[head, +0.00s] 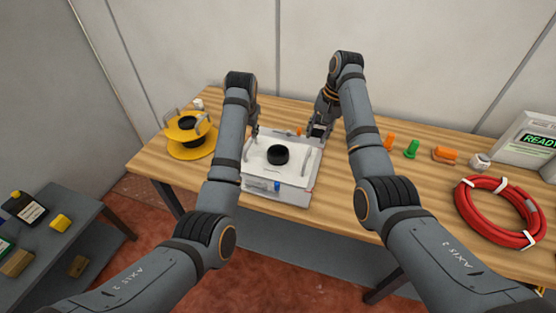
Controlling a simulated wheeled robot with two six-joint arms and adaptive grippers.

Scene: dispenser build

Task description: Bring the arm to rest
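My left arm (232,140) reaches forward over the table, its wrist bent down at the far end. My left gripper (255,130) hangs by the back left corner of a white box-like unit (262,186), mostly hidden behind the arm; its fingers are too small to read. My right arm (365,140) also reaches forward and bends down. My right gripper (318,132) points down near the unit's back right corner, its fingers looking spread with nothing visible between them. A black round part (278,155) sits on top of the unit.
A yellow spool (192,150) stands at the table's left. Green (412,149) and orange (444,154) pieces, a coiled red hose (466,205) and a screen reading READY (538,142) are on the right. A low grey side table (45,255) holds bottles and blocks.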

